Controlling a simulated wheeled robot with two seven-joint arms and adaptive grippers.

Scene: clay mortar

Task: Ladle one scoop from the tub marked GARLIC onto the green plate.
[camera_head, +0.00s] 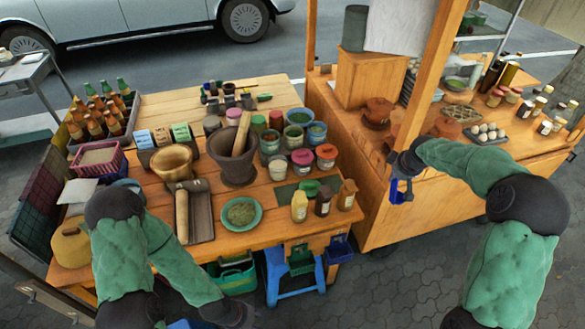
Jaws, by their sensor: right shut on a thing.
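My right gripper (400,189) hangs beside the right cart's front corner post, right of the table. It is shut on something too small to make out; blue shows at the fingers. A round green plate (258,216) with a darker green middle lies near the table's front edge, well left of that gripper. Several tubs stand behind it, among them a pink-lidded tub (302,163), a red-lidded tub (326,157) and an open teal tub (270,143). Their labels are too small to read, so I cannot tell which is GARLIC.
A dark mortar (232,165) with a pestle stands behind the plate. A grey tray (202,217) with a rolling pin lies left of it. A yellow bottle (299,207) and darker bottles stand right of it. The cart's post (428,80) rises near my right gripper.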

